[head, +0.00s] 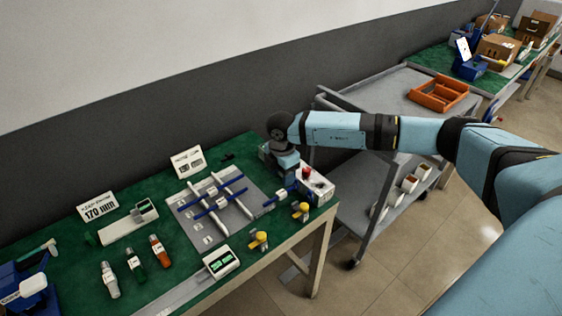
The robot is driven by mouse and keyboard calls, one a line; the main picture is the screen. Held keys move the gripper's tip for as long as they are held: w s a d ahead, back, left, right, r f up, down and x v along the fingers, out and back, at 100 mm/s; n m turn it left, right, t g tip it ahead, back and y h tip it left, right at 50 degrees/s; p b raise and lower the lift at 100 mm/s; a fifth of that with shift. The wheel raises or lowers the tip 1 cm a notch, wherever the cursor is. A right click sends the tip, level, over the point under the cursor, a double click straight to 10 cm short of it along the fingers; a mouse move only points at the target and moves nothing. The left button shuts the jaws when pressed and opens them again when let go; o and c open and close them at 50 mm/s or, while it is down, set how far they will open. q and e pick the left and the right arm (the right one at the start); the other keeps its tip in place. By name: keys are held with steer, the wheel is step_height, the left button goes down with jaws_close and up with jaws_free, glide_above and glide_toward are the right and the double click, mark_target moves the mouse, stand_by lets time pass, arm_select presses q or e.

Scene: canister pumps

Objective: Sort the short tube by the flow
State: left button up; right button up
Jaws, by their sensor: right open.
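My right gripper (283,180) points down at the right end of the green-topped bench, beside a white box (314,186) with a red button. It is open; its fingertips are small and partly hidden, and I see nothing held between them. A small white and blue piece (281,196) lies just below it; I cannot tell if they touch. A grey plate (233,234) carries white tubes (205,197) crossed by blue bars. I cannot tell which piece is the short tube. My left gripper is out of view.
Another display unit (144,211) and a "120 mm" sign (97,206) are at left. A grey cart (385,92) with an orange tray (438,94) stands behind my right arm.

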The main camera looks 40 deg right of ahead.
mark_target(279, 194)
step_height(279, 194, down, 8)
steer(key=shift+r, duration=0.1)
stand_by(0.4)
jaws_close()
steer(key=shift+a, duration=0.5)
steer(key=shift+s+a+p, duration=0.1)
steer(key=shift+a+p, duration=0.25)
steer(key=shift+a, duration=0.4)
steer(key=shift+a, duration=0.2)
